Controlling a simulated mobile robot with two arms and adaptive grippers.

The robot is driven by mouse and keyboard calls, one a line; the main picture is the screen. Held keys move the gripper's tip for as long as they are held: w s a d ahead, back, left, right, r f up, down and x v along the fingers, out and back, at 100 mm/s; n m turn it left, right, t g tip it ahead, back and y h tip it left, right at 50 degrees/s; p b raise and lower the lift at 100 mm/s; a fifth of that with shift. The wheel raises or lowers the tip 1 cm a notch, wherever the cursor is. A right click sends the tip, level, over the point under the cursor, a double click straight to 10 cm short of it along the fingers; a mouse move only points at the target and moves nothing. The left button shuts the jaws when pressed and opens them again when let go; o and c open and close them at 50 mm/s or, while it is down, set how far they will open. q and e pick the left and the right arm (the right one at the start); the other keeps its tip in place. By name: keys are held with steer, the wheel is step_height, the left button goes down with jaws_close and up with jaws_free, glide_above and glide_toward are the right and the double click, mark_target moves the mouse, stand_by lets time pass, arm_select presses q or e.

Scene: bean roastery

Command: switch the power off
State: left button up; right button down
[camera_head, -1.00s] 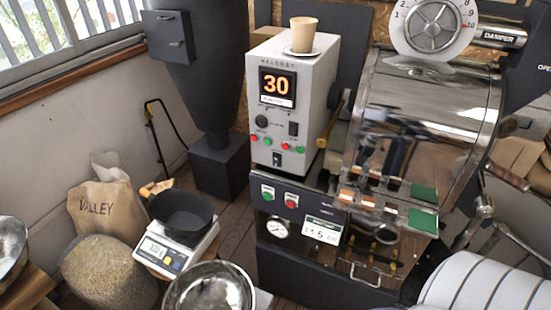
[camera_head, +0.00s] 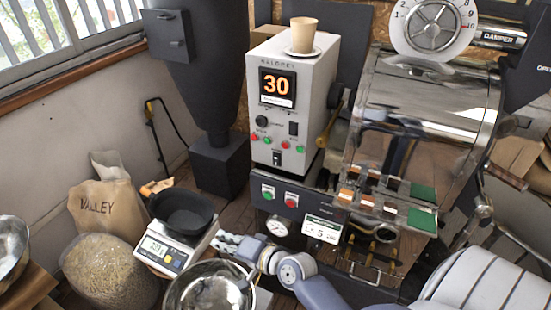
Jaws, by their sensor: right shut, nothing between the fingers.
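The white control box (camera_head: 288,92) stands upright with a display reading 30. Its front carries a black knob (camera_head: 262,122), a dark switch (camera_head: 293,128), small red and green buttons and a small black rocker switch (camera_head: 277,158). Below it, the dark front panel has a green button (camera_head: 268,192) and a red button (camera_head: 291,200). I cannot read which control is the power. My right gripper (camera_head: 224,243) is shut and empty, pointing left, below and left of these controls and apart from them. My left gripper is not in view.
A scale (camera_head: 163,252) with a black pan (camera_head: 182,212) and a metal bowl (camera_head: 208,294) lie close to my right gripper. A paper cup (camera_head: 303,35) stands on a saucer atop the box. The shiny drum (camera_head: 425,125) is at right.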

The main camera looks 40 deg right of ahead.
mark_target(276, 161)
steer(key=w+d+r+m+t+h, duration=0.1)
steer(key=w+d+m+h, duration=0.3)
steer(key=d+m, duration=0.4)
steer(key=w+d+r+m+t+h, duration=0.2)
steer(key=w+d+m+h, duration=0.3)
steer(key=d+m, duration=0.3)
steer(key=shift+d+m+t, duration=0.35)
steer(key=shift+m+t, duration=0.25)
steer(key=shift+t, duration=0.1)
steer(key=shift+w, duration=0.15)
steer(key=w+d+r+b, duration=0.1)
steer(key=w+d, duration=0.3)
steer(key=d, duration=0.3)
steer(key=shift+w+d, duration=0.15)
steer(key=shift+d, duration=0.1)
steer(key=shift+w+d+b, duration=0.2)
steer(key=shift+d+b, duration=0.1)
steer(key=shift+d, duration=0.05)
